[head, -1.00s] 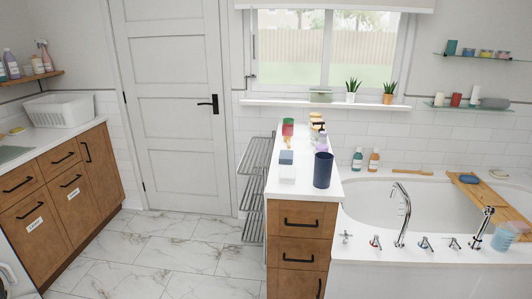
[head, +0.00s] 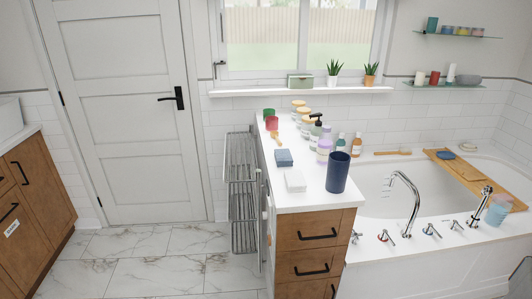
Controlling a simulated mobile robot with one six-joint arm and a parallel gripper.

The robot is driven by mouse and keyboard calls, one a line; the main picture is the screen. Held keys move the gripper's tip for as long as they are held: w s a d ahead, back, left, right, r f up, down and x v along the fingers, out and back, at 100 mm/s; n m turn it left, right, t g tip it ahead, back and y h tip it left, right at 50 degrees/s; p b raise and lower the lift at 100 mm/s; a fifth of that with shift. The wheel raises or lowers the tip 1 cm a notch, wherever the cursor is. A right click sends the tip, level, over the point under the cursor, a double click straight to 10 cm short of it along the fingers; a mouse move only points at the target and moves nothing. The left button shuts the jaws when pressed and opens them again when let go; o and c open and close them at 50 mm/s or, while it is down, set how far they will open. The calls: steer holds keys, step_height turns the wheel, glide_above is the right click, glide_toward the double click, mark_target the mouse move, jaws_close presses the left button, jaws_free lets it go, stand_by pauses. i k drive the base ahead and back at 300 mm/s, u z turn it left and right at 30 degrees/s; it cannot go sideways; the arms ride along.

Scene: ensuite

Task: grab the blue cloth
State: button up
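A small blue folded block (head: 284,158), which could be the blue cloth or a sponge, lies on the white top of the narrow wooden drawer cabinet (head: 290,203). A similar white block (head: 295,181) lies just in front of it. Another blue item (head: 445,155) lies on the wooden bath tray (head: 465,178); it is too small to tell whether it is cloth. My gripper is not in view.
A tall dark blue cup (head: 338,172) stands at the cabinet's front right, with bottles and jars (head: 303,122) behind. A wire rack (head: 242,195) hangs on its left side. The bathtub (head: 385,190) is to the right. The tiled floor (head: 150,260) at left is clear.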

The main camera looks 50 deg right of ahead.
mark_target(284, 157)
steer(key=i, duration=1.5)
